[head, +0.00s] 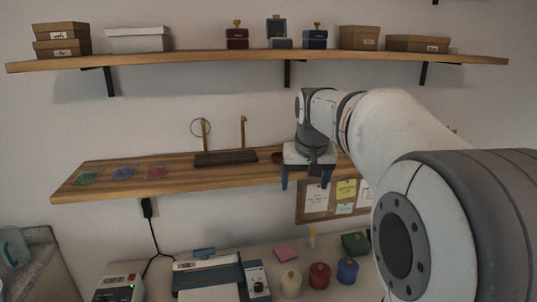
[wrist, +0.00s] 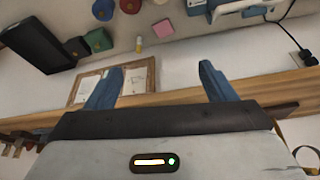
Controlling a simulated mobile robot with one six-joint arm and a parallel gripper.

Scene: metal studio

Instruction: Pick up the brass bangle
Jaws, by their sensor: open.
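A thin ring, which looks like the brass bangle (head: 191,127), shows at the left brass post (head: 205,128) of a dark stand (head: 225,157) on the middle shelf. I cannot tell whether it hangs on the post or only overlaps it. A brass-coloured curved piece (wrist: 304,149) is cut off at the lower right of the wrist view. My gripper (head: 307,183) is well to the right of the stand, at the shelf's front edge, with fingers pointing down. In the wrist view my gripper (wrist: 160,77) is open, with nothing between its fingers.
A pinboard (head: 311,215) hangs below. The upper shelf (head: 200,57) carries boxes. The table below holds several coloured jars.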

